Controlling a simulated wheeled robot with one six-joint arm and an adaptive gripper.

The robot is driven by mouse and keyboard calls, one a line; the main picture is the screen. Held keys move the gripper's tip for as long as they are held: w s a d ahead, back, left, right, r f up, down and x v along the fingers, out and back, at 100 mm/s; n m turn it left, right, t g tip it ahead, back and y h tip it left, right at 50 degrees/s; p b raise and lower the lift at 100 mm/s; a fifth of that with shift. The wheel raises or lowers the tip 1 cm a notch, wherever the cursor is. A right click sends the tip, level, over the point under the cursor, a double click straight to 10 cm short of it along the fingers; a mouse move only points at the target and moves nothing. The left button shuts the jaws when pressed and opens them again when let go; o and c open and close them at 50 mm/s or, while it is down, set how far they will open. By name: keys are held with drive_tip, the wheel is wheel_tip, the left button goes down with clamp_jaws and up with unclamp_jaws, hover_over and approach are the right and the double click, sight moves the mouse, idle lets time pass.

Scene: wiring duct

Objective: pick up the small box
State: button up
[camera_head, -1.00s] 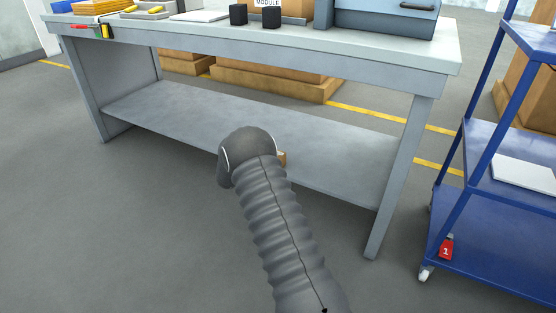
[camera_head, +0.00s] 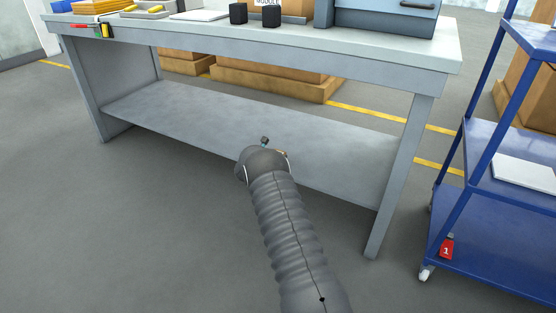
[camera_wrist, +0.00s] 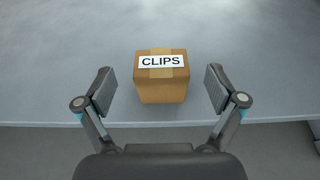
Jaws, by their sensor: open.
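The small box (camera_wrist: 161,91) is a brown cardboard cube with tape and a white label reading CLIPS. In the wrist view it sits on the grey lower shelf (camera_wrist: 45,75) near the shelf's front edge. My gripper (camera_wrist: 160,90) is open, with one finger on each side of the box and a gap between each finger and the box. In the head view my arm reaches toward the shelf (camera_head: 200,118) of the workbench. There a fingertip (camera_head: 264,140) of my gripper shows past the wrist, and the box is mostly or wholly hidden behind it.
The workbench top (camera_head: 250,32) overhangs the shelf, with a bench leg (camera_head: 395,190) to the right. A blue cart (camera_head: 500,235) stands further right. Cardboard boxes on pallets (camera_head: 280,82) stand behind the bench. The shelf around the box is clear.

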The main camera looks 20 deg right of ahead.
drive_tip(key=shift+x, duration=1.85)
drive_tip(key=c, duration=1.2)
